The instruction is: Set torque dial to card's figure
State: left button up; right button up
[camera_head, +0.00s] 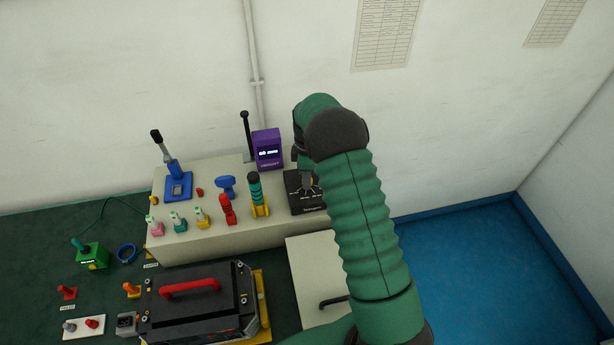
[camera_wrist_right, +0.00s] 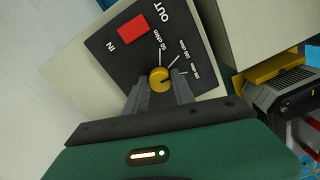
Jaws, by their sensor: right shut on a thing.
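The torque dial is a round yellow knob (camera_wrist_right: 159,78) on a black panel (camera_wrist_right: 140,40) in the right wrist view. Printed marks fan out beside the knob, and IN and OUT labels flank a red rectangle (camera_wrist_right: 132,29). My right gripper (camera_wrist_right: 160,84) is shut on the knob, one finger on each side. In the head view the black panel (camera_head: 300,195) sits at the right end of the raised bench, and my right gripper (camera_head: 308,180) is over it, partly hidden by my arm. No card with a readable figure shows. My left gripper is not in view.
A purple display box (camera_head: 267,149) stands behind the panel. A yellow stand (camera_head: 260,208) with a dark-handled tool and a red tool (camera_head: 228,210) stand to its left. A black case (camera_head: 200,312) with a red handle lies in front. Printed sheets (camera_head: 386,34) hang on the wall.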

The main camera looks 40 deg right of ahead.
jog(key=shift+w+r+m, duration=0.1)
jog(key=shift+m, duration=1.7)
grip_shut()
jog(key=o, duration=1.1)
grip_release()
notch_tip(320, 180, up, 17)
jog(key=b, duration=0.2)
jog(key=shift+f+b, duration=0.2)
jog(key=shift+b, duration=0.1)
jog(key=shift+d, duration=0.15)
